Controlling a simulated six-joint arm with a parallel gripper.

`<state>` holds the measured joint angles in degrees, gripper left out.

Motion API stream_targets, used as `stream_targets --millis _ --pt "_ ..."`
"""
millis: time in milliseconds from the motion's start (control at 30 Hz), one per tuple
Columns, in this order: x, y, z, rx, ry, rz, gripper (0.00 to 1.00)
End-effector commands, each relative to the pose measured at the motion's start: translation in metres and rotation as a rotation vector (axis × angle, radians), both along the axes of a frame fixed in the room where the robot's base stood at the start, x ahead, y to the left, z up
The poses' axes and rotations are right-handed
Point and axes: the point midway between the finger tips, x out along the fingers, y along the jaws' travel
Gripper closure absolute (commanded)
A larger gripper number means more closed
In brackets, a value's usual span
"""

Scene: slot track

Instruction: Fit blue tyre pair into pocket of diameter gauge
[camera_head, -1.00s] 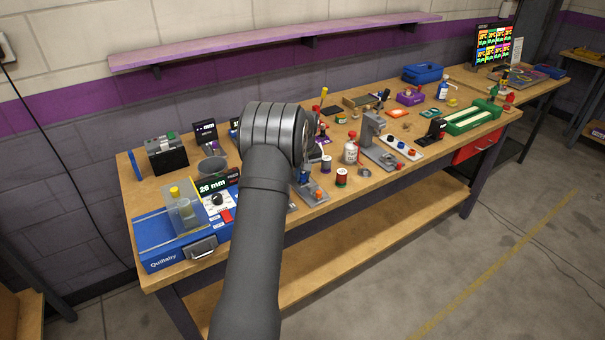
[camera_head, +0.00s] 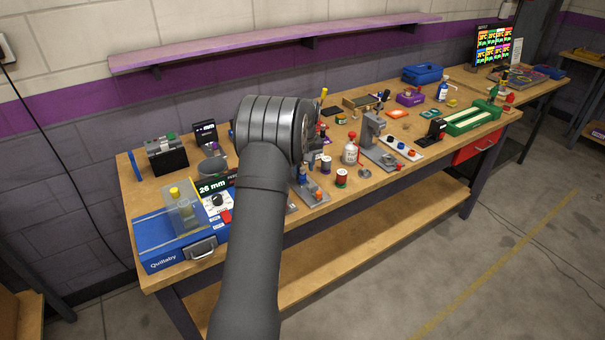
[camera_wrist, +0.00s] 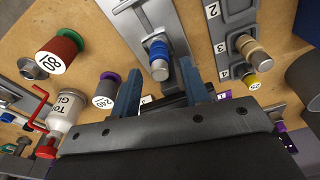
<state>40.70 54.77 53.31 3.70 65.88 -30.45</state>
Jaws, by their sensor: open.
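The blue tyre pair (camera_wrist: 159,52) sits on a grey stand with a light plate in the wrist view, with a silver round end facing the camera. My gripper (camera_wrist: 160,72) is open, its two blue fingers on either side of the pair's lower end with gaps showing. I cannot tell how deep the fingers reach. In the head view my arm hides the gripper, and a small blue part (camera_head: 303,171) shows beside the wrist. A blue unit with a "26 mm" display (camera_head: 212,185), possibly the diameter gauge, stands at the bench's left end; its pocket cannot be made out.
A grey numbered rack (camera_wrist: 222,40) holds a tan part (camera_wrist: 250,48) at right in the wrist view. A red spool (camera_wrist: 56,50), a grey spool (camera_wrist: 107,88) and a glue bottle (camera_wrist: 67,112) stand at left. A grey press (camera_head: 371,135) stands right of my arm.

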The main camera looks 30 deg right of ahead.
Motion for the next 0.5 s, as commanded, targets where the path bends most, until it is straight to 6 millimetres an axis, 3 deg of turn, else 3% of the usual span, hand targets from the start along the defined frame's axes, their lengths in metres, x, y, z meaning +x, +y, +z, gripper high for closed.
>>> stream_targets --millis 200,500 --pt "-0.005 0.000 0.049 -0.003 -0.003 0.000 0.58" --pt "-0.009 0.001 0.081 -0.001 -0.001 -0.001 0.58"
